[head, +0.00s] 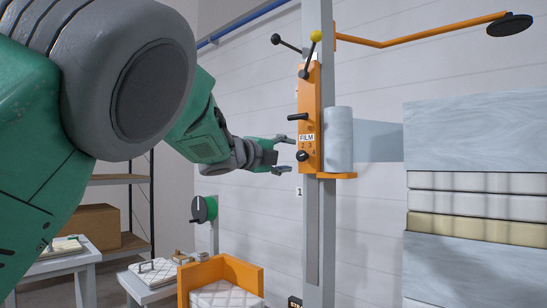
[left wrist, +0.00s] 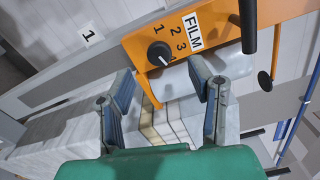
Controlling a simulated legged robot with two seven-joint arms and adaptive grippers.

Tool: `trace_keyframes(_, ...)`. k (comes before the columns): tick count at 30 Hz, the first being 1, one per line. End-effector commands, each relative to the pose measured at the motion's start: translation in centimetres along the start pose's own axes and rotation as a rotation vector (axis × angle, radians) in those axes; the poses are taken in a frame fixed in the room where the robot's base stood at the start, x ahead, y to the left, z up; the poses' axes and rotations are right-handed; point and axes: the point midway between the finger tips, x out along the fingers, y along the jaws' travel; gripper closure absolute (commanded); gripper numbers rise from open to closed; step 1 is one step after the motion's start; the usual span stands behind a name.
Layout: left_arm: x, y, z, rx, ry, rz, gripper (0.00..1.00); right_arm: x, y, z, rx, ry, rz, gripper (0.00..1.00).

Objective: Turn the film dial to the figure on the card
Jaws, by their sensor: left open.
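The film dial (head: 302,156) is a round black knob on the orange panel (head: 309,110), below a white FILM label. In the left wrist view the dial (left wrist: 158,53) has figures 1, 2 and 3 beside it. A pale mark shows on the dial's lower right side, on the side away from the 1; its exact setting is unclear. A white card (left wrist: 89,35) with the figure 1 is on the post; it also shows in the head view (head: 299,191). My left gripper (head: 284,155) is open and empty, its fingers pointing at the dial, apart from it. My right gripper is out of view.
A pale film roll (head: 338,140) stands on an orange shelf (head: 337,175) to the right. Yellow- and black-knobbed levers are on top. A black-and-green dial (head: 204,209) is lower left.

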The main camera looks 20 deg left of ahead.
Motion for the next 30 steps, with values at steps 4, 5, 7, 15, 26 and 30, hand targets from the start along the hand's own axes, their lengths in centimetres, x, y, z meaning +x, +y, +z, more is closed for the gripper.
trace_keyframes(4,-2.9,0.0,0.0,-0.001,-0.001,0.001,0.52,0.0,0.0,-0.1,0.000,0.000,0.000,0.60)
trace_keyframes(5,-3.4,0.0,0.0,0.000,-0.002,0.000,0.52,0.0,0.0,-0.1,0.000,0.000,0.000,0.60)
trace_keyframes(7,-4.3,0.1,0.0,-0.001,0.000,0.000,0.52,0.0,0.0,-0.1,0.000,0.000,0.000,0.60)
trace_keyframes(15,-5.6,0.1,0.0,0.001,0.001,0.001,0.52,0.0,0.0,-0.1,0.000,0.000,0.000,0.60)
trace_keyframes(26,-5.6,0.1,-0.1,0.000,0.001,0.001,0.52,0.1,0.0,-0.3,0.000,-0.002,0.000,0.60)
trace_keyframes(30,-5.3,2.1,-0.1,-0.041,-0.003,0.022,0.52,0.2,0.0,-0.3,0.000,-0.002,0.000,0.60)
